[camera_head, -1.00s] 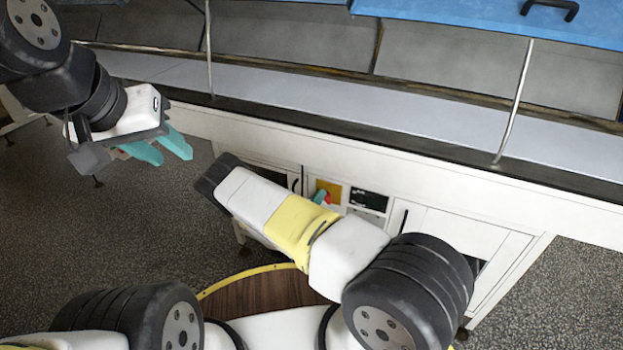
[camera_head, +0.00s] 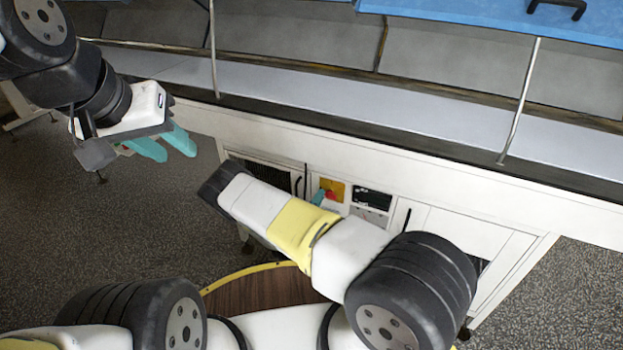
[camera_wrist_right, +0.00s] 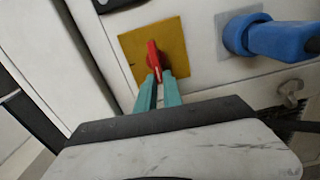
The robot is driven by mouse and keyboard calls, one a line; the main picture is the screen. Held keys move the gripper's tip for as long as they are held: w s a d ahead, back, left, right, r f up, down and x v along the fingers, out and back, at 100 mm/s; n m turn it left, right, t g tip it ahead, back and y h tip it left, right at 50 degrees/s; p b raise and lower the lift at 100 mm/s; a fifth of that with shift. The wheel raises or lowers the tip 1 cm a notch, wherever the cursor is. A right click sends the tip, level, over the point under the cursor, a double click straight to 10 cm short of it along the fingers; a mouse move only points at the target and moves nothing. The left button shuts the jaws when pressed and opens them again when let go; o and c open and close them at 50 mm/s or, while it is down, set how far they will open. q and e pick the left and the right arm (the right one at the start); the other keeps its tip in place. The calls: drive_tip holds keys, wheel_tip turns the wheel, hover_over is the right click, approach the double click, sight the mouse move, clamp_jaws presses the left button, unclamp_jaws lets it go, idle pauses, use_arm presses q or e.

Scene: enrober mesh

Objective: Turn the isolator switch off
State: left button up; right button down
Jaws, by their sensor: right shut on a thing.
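The isolator switch is a red handle (camera_wrist_right: 155,62) on a yellow plate (camera_wrist_right: 176,48), seen close in the right wrist view. The handle stands nearly upright in that picture, tilted slightly. My right gripper (camera_wrist_right: 158,80) is shut on the handle's lower end, with one teal finger on each side. In the head view, the yellow plate (camera_head: 334,187) and red handle (camera_head: 331,195) show small on the white cabinet front, partly hidden behind my right arm. My left gripper (camera_head: 165,144) is at the upper left, open and empty, well away from the switch.
A blue plug (camera_wrist_right: 268,37) sits in a socket right of the switch in the wrist view, with a small grey latch (camera_wrist_right: 290,93) below it. White cabinet doors (camera_head: 465,237) flank the panel. The conveyor (camera_head: 300,88) runs above. Open floor lies at left.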

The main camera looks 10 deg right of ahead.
drive_tip(key=shift+s+f+n, duration=0.1)
drive_tip(key=shift+f+n, duration=0.1)
drive_tip(key=shift+n, duration=0.2)
drive_tip(key=c, duration=1.5)
unclamp_jaws()
drive_tip(key=shift+r, duration=0.1)
drive_tip(key=v, duration=0.7)
drive_tip(key=shift+s+a, duration=0.25)
drive_tip(key=shift+s, duration=0.05)
drive_tip(key=shift+w, duration=0.1)
